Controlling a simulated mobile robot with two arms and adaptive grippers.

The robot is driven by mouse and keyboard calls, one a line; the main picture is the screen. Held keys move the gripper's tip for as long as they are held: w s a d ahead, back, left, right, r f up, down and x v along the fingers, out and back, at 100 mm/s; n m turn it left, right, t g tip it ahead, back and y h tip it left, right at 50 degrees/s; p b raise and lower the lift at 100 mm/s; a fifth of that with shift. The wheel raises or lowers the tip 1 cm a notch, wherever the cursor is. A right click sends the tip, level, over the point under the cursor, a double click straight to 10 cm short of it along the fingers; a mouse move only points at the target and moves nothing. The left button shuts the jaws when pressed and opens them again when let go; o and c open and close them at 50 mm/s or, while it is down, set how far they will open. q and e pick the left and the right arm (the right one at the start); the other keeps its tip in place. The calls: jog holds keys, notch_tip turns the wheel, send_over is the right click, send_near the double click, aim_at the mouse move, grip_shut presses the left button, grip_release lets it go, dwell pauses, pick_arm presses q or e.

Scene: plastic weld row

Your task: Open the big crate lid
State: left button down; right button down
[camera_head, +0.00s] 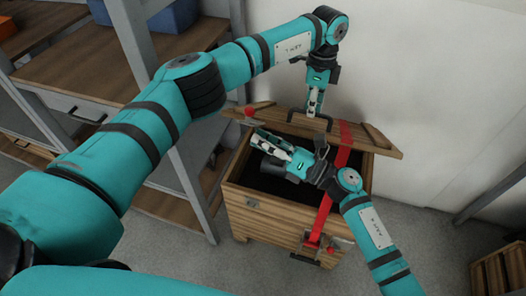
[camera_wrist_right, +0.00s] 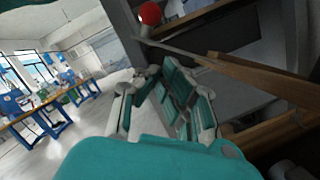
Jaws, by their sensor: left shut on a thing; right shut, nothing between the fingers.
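The big wooden crate (camera_head: 262,215) stands on the floor, its dark inside showing. Its plank lid (camera_head: 372,140) is raised and tilted up at the back. My left gripper (camera_head: 314,108) comes from above and is shut on the lid's dark handle (camera_head: 298,118). My right gripper (camera_head: 262,140) is shut and empty, over the crate opening near its left side, in front of the lid. In the right wrist view its fingers (camera_wrist_right: 165,98) show close up, with a red ball-shaped knob (camera_wrist_right: 150,13) beyond them.
A red strap (camera_head: 323,215) runs down the crate front to a latch (camera_head: 318,245). Wooden shelving (camera_head: 85,60) with grey posts stands close on the left. A white wall is behind the crate. A slatted wooden crate (camera_head: 500,272) sits at the lower right; grey floor between is clear.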

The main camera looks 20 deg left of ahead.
pick_arm(q)
jog(key=shift+w+a+f, duration=0.2)
